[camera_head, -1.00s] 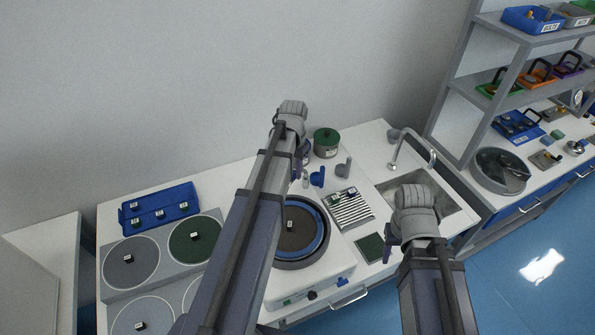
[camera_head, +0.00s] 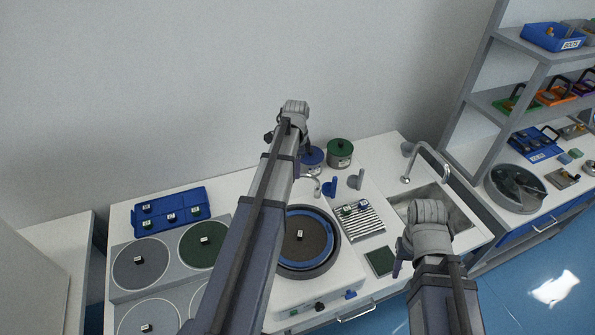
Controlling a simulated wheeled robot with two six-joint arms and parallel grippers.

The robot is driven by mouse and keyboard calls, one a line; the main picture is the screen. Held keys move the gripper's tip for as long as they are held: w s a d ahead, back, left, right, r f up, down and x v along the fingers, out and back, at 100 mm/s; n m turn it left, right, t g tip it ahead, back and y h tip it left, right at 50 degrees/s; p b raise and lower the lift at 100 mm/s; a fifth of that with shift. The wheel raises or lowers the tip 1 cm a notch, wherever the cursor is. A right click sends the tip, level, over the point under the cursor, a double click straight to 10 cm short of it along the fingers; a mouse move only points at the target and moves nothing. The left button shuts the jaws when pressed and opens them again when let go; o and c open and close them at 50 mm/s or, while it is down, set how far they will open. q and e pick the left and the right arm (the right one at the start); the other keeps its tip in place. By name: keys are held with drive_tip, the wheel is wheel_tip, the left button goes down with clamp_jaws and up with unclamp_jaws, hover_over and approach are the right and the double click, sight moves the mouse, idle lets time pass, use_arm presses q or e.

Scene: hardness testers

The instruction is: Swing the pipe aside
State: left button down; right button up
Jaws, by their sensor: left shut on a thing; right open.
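The pipe (camera_head: 315,184) is a thin, pale, curved tube at the back of the polishing machine, beside the dark round wheel (camera_head: 305,250) with its blue ring. My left arm crosses in front and hides part of it. My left gripper (camera_head: 298,168) is mostly hidden behind its own forearm and is shut at the pipe; the contact itself is not visible. My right gripper (camera_head: 397,262) is open and empty, low in front of the sink and right of the dark green pad (camera_head: 380,262).
A blue-lidded pot (camera_head: 312,157) and a green-lidded pot (camera_head: 340,152) stand behind the machine. A ribbed rack (camera_head: 364,226) and the sink (camera_head: 447,205) with its faucet (camera_head: 430,153) are to the right. A blue tray (camera_head: 170,207) and several discs lie left.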

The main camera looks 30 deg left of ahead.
use_arm(q)
drive_tip(key=shift+w+a+m, duration=0.15)
drive_tip(key=shift+w+m, duration=0.05)
drive_tip(key=shift+m, duration=0.2)
drive_tip(key=c, duration=0.7)
unclamp_jaws()
drive_tip(key=shift+r, duration=0.15)
wheel_tip(320, 180, up, 8)
drive_tip(key=p, duration=0.8)
drive_tip(key=shift+f, duration=0.2)
